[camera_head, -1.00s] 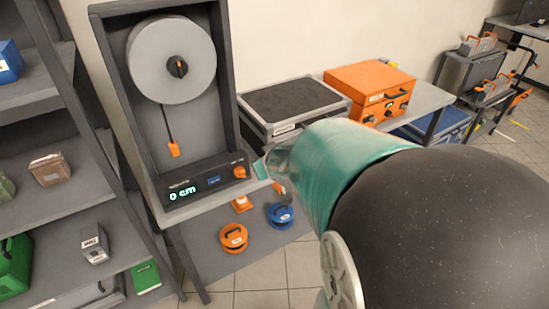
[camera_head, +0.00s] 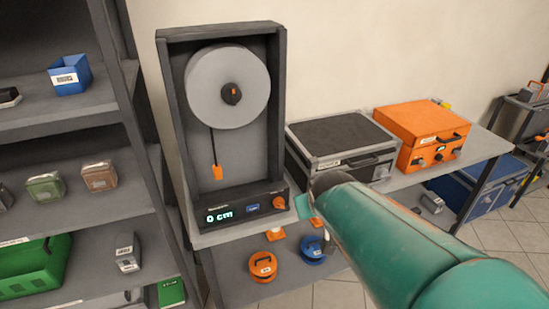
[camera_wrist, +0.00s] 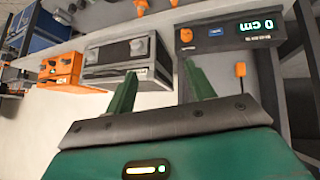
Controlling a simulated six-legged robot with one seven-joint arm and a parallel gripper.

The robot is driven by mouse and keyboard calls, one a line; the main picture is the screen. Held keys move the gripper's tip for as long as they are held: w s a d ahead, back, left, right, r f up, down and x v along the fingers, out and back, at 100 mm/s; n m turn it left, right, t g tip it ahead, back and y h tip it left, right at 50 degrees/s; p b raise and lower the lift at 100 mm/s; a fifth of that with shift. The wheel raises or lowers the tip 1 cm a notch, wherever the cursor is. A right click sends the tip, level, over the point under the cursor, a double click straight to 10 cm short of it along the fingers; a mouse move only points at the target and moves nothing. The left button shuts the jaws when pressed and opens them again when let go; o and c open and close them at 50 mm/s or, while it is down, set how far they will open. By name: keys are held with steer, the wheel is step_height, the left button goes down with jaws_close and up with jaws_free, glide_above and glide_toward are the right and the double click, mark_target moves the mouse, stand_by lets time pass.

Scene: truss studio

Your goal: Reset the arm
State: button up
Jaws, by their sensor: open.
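My teal arm reaches in from the lower right in the head view. Its end, my gripper (camera_head: 305,206), is by the right side of the dark device with the grey disc (camera_head: 228,87); the fingers are mostly hidden there. In the wrist view my gripper (camera_wrist: 160,88) shows two green fingers spread apart with nothing between them. The device's panel reads "0 cm" (camera_head: 219,216) and has an orange knob (camera_head: 279,202). An orange tag (camera_head: 217,172) hangs on a cord below the disc.
A grey-black case (camera_head: 343,140) and an orange case (camera_head: 421,135) stand on the bench to the right. Orange (camera_head: 263,267) and blue (camera_head: 313,249) round weights lie on the lower shelf. A shelf unit (camera_head: 65,122) with boxes and a green crate (camera_head: 30,270) stands left.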

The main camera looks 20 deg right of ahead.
stand_by(0.4)
steer(key=shift+s+r, duration=0.1)
steer(key=s+a+r+n+g+y, duration=0.1)
steer(key=s+a+r+g+y, duration=0.1)
steer(key=s+a, duration=0.8)
steer(key=shift+a+r+y, duration=0.5)
steer(key=shift+a+r, duration=0.1)
steer(key=shift+r, duration=0.05)
